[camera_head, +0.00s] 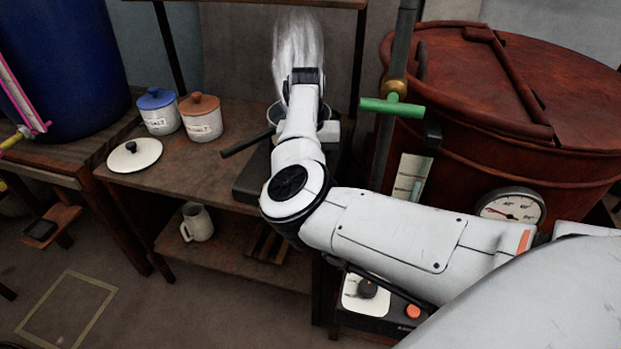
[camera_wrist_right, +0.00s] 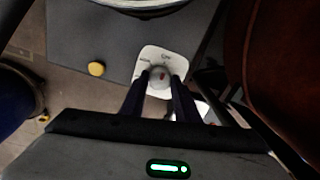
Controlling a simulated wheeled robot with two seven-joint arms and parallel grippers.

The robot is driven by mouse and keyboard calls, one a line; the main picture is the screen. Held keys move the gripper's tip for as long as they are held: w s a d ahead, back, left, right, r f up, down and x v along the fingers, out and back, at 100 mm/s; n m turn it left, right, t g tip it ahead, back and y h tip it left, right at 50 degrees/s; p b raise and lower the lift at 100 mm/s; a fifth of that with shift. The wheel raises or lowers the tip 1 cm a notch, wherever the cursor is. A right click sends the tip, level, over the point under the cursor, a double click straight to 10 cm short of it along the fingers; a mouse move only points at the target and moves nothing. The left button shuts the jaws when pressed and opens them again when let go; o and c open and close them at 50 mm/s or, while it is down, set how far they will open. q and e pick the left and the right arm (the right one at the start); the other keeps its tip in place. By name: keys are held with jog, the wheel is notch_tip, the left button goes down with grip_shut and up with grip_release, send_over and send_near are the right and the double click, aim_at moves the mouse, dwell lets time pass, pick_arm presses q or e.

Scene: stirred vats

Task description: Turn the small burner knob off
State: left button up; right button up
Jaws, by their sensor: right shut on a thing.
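The small burner is a dark grey box in the right wrist view (camera_wrist_right: 85,35). In the head view it shows as a dark block (camera_head: 250,182) under a steaming pot, partly hidden by my right arm. Its knob (camera_wrist_right: 157,82) sits on a white marked plate (camera_wrist_right: 170,58), with a small red mark on the knob. My right gripper (camera_wrist_right: 161,77) is shut on the knob, one dark finger on each side. In the head view my right forearm and wrist hide the knob and the fingertips. My left gripper is in neither view.
The pot's dark handle (camera_head: 247,142) sticks out left. Two salt jars (camera_head: 158,110) (camera_head: 201,118) and a white lid (camera_head: 134,154) stand on the bench, a mug (camera_head: 197,222) below. A red vat (camera_head: 500,100) with a green-handled valve (camera_head: 392,107) and a second knob (camera_head: 367,288) are at right.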

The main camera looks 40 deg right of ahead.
dwell(0.4)
jog(key=o, duration=1)
jog(key=shift+o, duration=0.2)
notch_tip(320, 180, up, 10)
jog(key=shift+r+b, duration=0.2)
jog(key=shift+b, duration=0.1)
